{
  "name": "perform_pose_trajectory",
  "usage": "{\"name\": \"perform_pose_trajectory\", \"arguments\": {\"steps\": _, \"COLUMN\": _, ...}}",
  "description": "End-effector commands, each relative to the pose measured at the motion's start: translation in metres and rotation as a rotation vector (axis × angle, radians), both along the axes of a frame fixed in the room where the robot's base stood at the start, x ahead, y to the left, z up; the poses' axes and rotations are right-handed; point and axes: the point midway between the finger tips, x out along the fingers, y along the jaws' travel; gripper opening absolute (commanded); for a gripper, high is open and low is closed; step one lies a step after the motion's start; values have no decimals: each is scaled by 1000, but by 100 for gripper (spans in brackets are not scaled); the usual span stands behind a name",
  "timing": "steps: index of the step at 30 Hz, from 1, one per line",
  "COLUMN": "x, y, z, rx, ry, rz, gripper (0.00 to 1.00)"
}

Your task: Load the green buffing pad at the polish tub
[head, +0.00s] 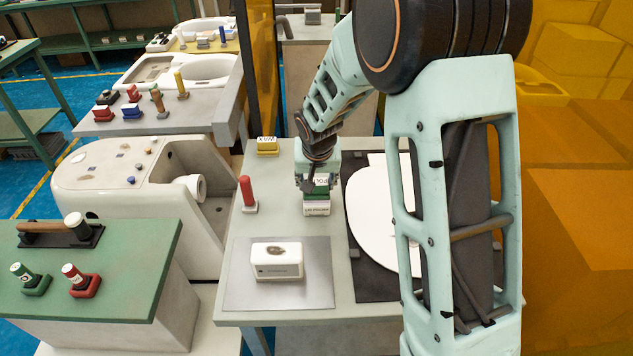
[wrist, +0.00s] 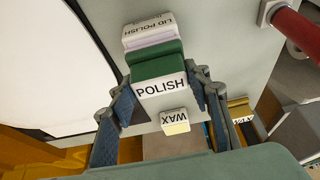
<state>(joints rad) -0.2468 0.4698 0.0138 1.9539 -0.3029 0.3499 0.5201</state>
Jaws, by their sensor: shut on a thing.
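The green buffing pad (wrist: 156,67) is a green block with a white face marked POLISH. My gripper (wrist: 165,97) is shut on it, with one finger on each side. In the head view my gripper (head: 318,176) points down over the grey bench, and the green of the pad (head: 318,190) shows under it. The white polish tub (head: 317,209), lettered LID POLISH in the wrist view (wrist: 150,29), stands right by the pad on the near side. I cannot tell whether pad and tub touch.
A white toilet lid (head: 370,215) lies on a dark mat to the right. A red-handled tool (head: 248,192) and a yellow block (head: 267,147) stand left of my gripper. A white box (head: 277,260) sits on a grey mat in front. A pale WAX block (wrist: 175,122) shows beyond the pad.

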Motion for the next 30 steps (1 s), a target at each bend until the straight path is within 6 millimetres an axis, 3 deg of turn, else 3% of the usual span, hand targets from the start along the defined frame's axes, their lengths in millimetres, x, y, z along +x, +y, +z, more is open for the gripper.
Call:
{"name": "perform_pose_trajectory", "arguments": {"steps": 11, "x": -2, "y": 0, "z": 0, "rx": -1, "ry": 5, "rz": 0, "gripper": 25}}
{"name": "perform_pose_trajectory", "arguments": {"steps": 30, "x": 0, "y": 0, "z": 52, "rx": 1, "ry": 0, "rz": 0, "gripper": 25}}
